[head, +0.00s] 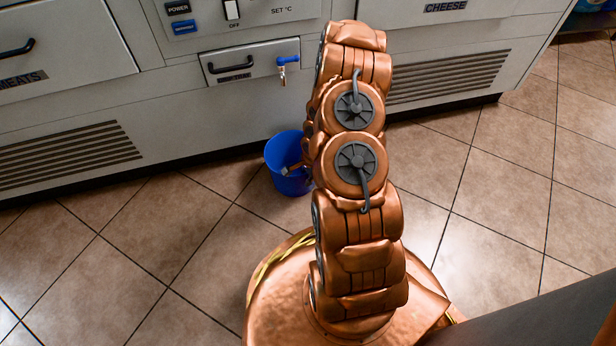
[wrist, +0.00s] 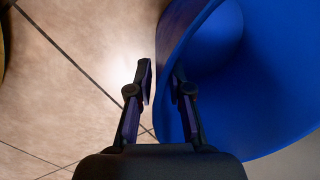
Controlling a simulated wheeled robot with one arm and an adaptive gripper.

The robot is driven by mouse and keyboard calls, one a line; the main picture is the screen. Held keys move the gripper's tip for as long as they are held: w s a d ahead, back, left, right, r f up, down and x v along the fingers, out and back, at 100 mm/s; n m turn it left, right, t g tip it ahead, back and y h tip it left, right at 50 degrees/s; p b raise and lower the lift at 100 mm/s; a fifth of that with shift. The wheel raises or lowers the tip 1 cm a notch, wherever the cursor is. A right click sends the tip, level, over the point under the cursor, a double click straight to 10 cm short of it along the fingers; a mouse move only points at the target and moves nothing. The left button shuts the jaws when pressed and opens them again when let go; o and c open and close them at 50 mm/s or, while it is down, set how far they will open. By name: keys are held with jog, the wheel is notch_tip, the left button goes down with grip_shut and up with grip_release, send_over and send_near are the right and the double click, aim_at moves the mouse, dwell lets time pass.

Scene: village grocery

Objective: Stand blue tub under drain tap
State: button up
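The blue tub (head: 278,158) stands upright on the tiled floor close to the cabinet's base, partly hidden by my arm in the head view. The drain tap (head: 282,68), with a blue lever, sticks out of the cabinet front above the tub; whether the tub is squarely beneath it I cannot tell. In the wrist view the tub (wrist: 265,95) fills the right side. My gripper (wrist: 162,80) is at its rim, one finger outside the wall and the other over the inner side. The fingers are apart, and a thin strip of floor shows between the left finger and the wall.
The grey cabinet (head: 225,110) runs across the back, with a drawer (head: 236,66) beside the tap and vent grilles low down. Bare tiled floor (head: 130,245) lies free at left and right. Other blue containers (head: 592,6) show at the far top right.

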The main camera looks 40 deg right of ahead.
jog(key=shift+o, duration=0.7)
jog(key=shift+r, duration=0.1)
notch_tip(320, 180, up, 12)
jog(key=s+p, duration=0.2)
jog(key=p, duration=0.3)
jog(key=s+a+r+n+g, duration=0.1)
jog(key=s+a+r+n, duration=0.15)
jog(key=r, duration=0.35)
jog(key=s+a+r+n+g+h, duration=0.1)
jog(key=a+r+n, duration=0.3)
jog(key=r, duration=0.3)
jog(key=s+a+r+n+g, duration=0.1)
jog(key=s+a+r+n, duration=0.15)
jog(key=r, duration=0.35)
jog(key=s+a+r+n+g, duration=0.1)
jog(key=s+a+r+n, duration=0.4)
jog(key=s, duration=0.4)
jog(key=s+a+r+n+g, duration=0.1)
jog(key=s+a+r+n, duration=0.4)
jog(key=s+a+r, duration=0.2)
notch_tip(320, 180, up, 2)
jog(key=shift+s+r, duration=0.1)
jog(key=shift+s, duration=0.95)
